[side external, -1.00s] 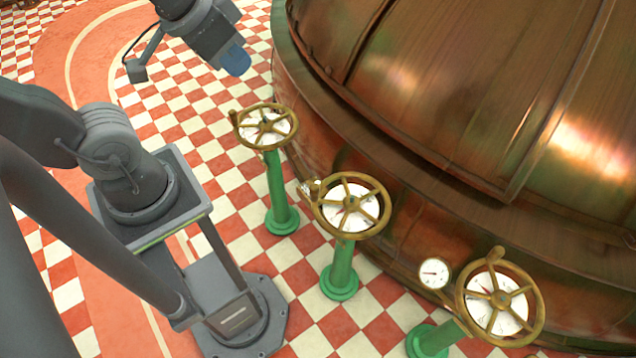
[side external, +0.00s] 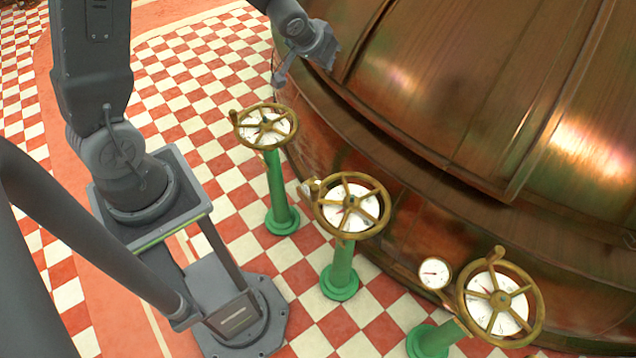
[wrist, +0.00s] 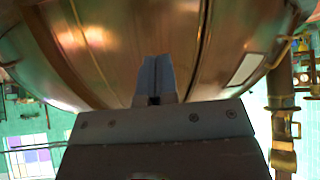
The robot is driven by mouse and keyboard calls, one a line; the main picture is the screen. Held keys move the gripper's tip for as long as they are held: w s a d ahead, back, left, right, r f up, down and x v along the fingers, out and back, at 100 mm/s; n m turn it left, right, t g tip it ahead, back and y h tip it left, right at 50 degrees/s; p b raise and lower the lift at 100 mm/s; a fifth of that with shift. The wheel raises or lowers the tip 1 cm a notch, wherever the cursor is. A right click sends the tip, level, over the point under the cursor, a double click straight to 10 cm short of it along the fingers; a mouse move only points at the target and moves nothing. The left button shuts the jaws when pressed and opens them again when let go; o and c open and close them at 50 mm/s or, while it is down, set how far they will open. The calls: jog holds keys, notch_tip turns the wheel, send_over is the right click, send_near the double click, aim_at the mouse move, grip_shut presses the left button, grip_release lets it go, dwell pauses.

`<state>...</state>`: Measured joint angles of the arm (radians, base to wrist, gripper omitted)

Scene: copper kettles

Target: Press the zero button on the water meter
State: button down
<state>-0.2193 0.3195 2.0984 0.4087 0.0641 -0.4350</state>
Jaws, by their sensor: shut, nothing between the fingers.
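I cannot make out a water meter or a zero button in either view. My gripper (side external: 331,52) is at the top centre of the side view, in front of the copper kettle's left flank and above the far handwheel. In the wrist view my gripper (wrist: 156,62) has its blue-grey fingers together and empty, pointing at the copper kettle (wrist: 110,40). Whether the fingers touch the kettle cannot be told.
The large copper kettle (side external: 480,100) fills the right. Three brass handwheels with white dials on green posts, far (side external: 265,127), middle (side external: 350,206) and near (side external: 499,298), stand along it. A small round gauge (side external: 434,272) is beside the near one. The checkered floor (side external: 180,80) is open.

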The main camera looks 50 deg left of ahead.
jog(key=w+a+f+h, duration=0.1)
jog(key=w+f, duration=0.1)
jog(key=f, duration=0.6)
jog(key=w+a+f+h, duration=0.1)
jog(key=a+f, duration=0.1)
jog(key=f, duration=0.6)
jog(key=n+t+h, duration=0.1)
jog(key=n+h, duration=0.1)
jog(key=h, duration=0.1)
send_over(317, 182)
notch_tip(317, 182, down, 17)
jog(key=shift+r, duration=0.15)
jog(key=shift+f, duration=4.4)
jog(key=shift+f, duration=0.1)
jog(key=shift+f, duration=0.3)
